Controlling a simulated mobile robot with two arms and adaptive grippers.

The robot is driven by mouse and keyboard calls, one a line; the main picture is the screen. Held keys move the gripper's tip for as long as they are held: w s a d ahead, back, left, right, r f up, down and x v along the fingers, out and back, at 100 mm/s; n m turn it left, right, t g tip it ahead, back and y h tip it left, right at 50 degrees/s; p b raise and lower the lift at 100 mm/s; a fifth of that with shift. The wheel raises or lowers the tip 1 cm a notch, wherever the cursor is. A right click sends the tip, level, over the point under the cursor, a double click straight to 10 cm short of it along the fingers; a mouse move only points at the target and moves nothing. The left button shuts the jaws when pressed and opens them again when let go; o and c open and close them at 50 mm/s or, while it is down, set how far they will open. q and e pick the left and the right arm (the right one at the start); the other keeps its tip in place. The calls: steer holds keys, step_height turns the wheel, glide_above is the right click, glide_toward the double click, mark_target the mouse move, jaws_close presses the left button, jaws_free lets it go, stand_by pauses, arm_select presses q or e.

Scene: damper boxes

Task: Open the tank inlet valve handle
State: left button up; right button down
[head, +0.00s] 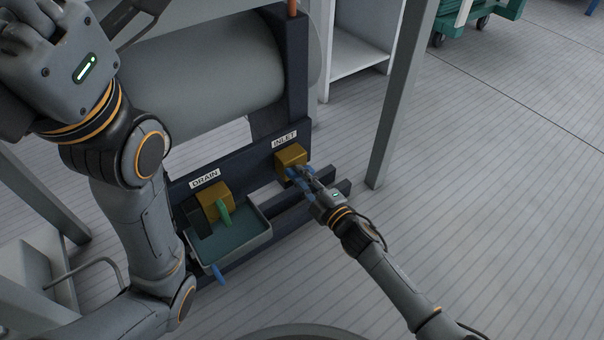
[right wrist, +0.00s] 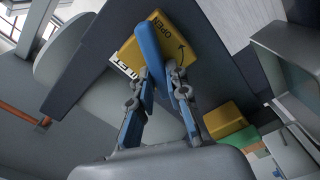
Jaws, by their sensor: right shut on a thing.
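The yellow inlet valve box (head: 291,158) sits under the INLET label on the dark frame. In the right wrist view its face (right wrist: 160,38) bears the word OPEN and a curved arrow. The blue inlet handle (right wrist: 152,52) lies across that face, partly hidden by the fingers. My right gripper (head: 299,175) is at the box, its fingers shut on the blue handle; they also show in the right wrist view (right wrist: 160,95). My left gripper (head: 42,32) is at the upper left, raised away from the valves; its fingers do not show clearly.
The yellow drain valve (head: 217,201) with a green handle (head: 224,212) is left of the inlet, above a grey tray (head: 262,239). A grey tank (head: 200,70) lies behind.

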steer(key=n, duration=0.5)
steer(key=shift+s+f, duration=0.1)
steer(key=shift+f, duration=0.25)
stand_by(0.4)
steer(key=c, duration=1.3)
jaws_free()
steer(key=v, duration=1.2)
